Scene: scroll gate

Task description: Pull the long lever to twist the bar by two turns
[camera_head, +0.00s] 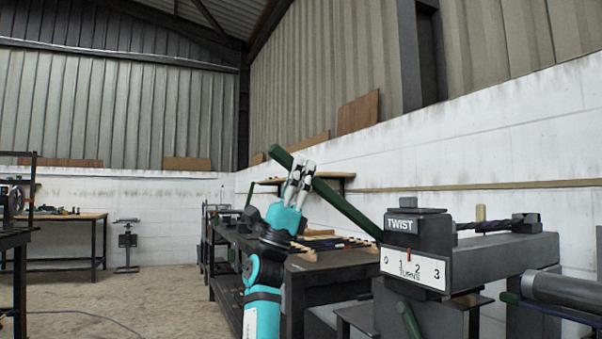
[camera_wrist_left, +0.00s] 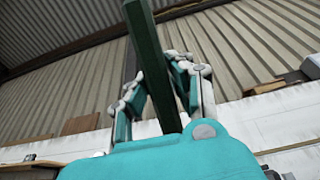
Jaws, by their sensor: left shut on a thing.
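The long green lever (camera_head: 345,208) slants from upper left down to the grey twisting machine (camera_head: 432,234). My left gripper (camera_head: 300,174) is shut around the lever near its upper end. The left wrist view shows the lever (camera_wrist_left: 150,62) running between the two fingers of the left gripper (camera_wrist_left: 160,95). The machine bears a TWIST label and a white TURNS scale (camera_head: 415,270) marked 0 to 3. A small red pointer (camera_head: 408,254) stands at the scale's top edge, near 1. A dark, twisted-looking bar (camera_head: 490,225) lies behind the machine head. My right gripper is out of view.
A dark workbench (camera_head: 335,262) with several tools stands behind my left arm. A grey cylinder (camera_head: 563,290) shows at the lower right. Another bench (camera_head: 65,217) and a small stand (camera_head: 127,240) are at the far left. The floor (camera_head: 165,290) at left is mostly clear.

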